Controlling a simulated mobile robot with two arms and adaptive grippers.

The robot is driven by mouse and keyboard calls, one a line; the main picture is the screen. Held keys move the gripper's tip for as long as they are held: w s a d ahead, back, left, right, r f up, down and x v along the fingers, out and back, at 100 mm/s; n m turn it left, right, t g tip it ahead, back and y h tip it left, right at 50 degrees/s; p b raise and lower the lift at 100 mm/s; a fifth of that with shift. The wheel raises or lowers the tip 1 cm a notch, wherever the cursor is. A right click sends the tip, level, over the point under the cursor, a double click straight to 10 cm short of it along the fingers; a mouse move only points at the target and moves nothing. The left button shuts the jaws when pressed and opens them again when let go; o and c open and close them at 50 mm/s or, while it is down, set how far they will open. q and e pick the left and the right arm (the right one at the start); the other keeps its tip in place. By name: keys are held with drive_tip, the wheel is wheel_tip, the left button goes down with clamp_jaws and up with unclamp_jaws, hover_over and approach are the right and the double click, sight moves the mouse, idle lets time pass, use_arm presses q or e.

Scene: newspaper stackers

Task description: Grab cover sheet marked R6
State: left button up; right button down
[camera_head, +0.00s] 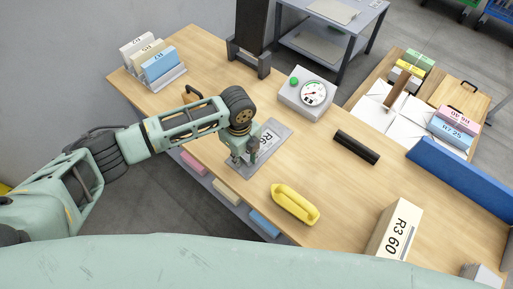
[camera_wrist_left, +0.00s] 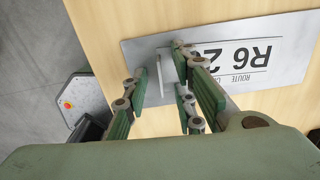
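The cover sheet marked R6 (camera_head: 273,138) is a flat grey plate with a white label, lying on the wooden table near its left edge. In the left wrist view the sheet (camera_wrist_left: 297,74) shows the print "R6" upside down, with part of the label hidden by my fingers. A small pale upright tab (camera_wrist_left: 167,66) stands near the sheet's end. My left gripper (camera_head: 245,158) is down at that end of the sheet. Its fingers (camera_wrist_left: 160,80) are apart, on either side of the tab, with a gap showing. My right gripper is not in view.
A yellow tray-like piece (camera_head: 296,206), a black bar (camera_head: 356,147) and a grey dial scale (camera_head: 308,92) stand nearby. An R3 60 box (camera_head: 395,232) is at the front right. A file rack (camera_head: 160,79) is at the far left. Coloured stacks lie on a lower shelf.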

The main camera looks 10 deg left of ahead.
use_arm(q)
clamp_jaws()
drive_tip(key=shift+r, duration=0.2)
